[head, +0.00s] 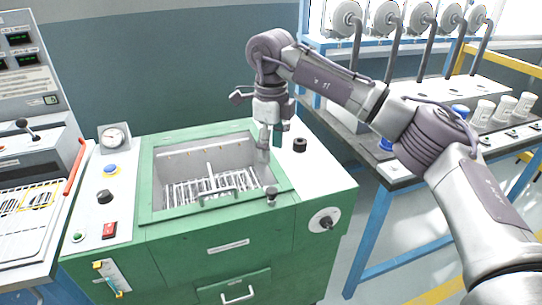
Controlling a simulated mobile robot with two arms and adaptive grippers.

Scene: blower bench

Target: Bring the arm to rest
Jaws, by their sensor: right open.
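My right arm reaches in from the right, and its gripper (267,143) points down over the right rim of the green blower bench (190,255). The gripper is open, and I see nothing held in it. Its fingertips are small here, and I cannot tell whether they touch the bench. The open basin (170,205) in the bench top holds a wire rack (210,187). My left gripper is not in view.
A black knob (300,145) stands on the bench top right of the gripper. A gauge (114,137) and buttons are at the left. A blue-framed table (375,225) with white cups (483,112) stands at the right. Floor shows below it.

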